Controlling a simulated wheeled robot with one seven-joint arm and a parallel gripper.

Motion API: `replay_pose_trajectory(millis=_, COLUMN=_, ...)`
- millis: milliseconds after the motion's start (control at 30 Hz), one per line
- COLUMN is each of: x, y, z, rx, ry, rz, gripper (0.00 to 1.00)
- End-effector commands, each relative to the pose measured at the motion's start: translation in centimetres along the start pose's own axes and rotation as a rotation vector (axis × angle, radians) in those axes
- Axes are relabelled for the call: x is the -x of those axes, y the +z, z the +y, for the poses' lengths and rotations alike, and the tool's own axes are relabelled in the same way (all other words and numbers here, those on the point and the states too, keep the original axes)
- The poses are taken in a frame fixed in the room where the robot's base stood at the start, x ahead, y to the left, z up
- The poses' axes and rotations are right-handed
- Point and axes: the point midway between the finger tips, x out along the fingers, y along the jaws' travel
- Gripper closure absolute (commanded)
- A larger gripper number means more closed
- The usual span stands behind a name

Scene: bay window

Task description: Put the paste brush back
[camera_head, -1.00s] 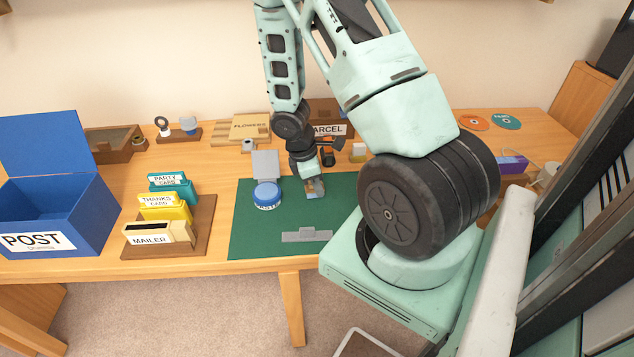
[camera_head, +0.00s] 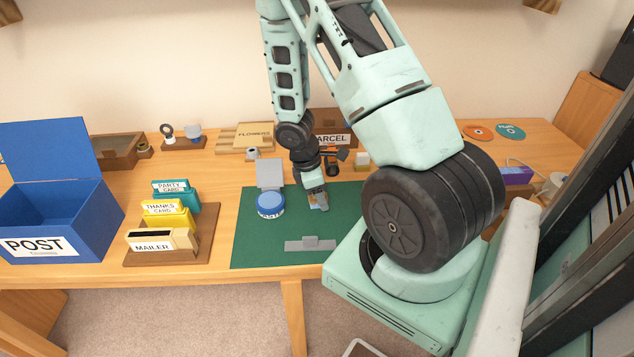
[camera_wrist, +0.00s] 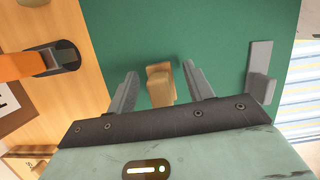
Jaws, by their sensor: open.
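A small tan, wooden-looking piece (camera_wrist: 160,86), probably the paste brush, is on the green mat (camera_wrist: 215,25) between my gripper's fingers. Its full shape is hard to make out. My gripper (camera_wrist: 160,70) is open, with one grey finger on each side of the piece and gaps showing between. In the head view my gripper (camera_head: 319,205) is low over the right part of the mat, and only a bit of orange-brown shows beside it. The blue-lidded paste jar (camera_head: 270,203) stands on the mat, left of my gripper.
A flat grey bracket (camera_head: 310,244) lies at the mat's front edge. A grey plate (camera_head: 269,173) stands behind the jar. An orange-and-black tool (camera_wrist: 45,63) is on the desk behind the mat. A card rack (camera_head: 200,245) and blue POST box (camera_head: 60,215) are at left.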

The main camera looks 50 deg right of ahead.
Motion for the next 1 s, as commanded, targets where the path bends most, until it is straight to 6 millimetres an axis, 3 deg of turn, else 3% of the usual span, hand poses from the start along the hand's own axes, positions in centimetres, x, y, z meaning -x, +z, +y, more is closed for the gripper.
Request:
replay_pose_trajectory(millis=167, x=2.3, y=0.1, z=0.1, rx=-0.003, ry=0.003, rz=0.003, gripper=0.48)
replay_pose_trajectory(millis=700, x=14.3, y=0.1, z=0.1, rx=-0.002, ry=0.004, rz=0.002, gripper=0.48)
replay_pose_trajectory(millis=1000, x=17.1, y=0.0, z=0.0, rx=-0.001, ry=0.001, rz=0.000, gripper=0.48)
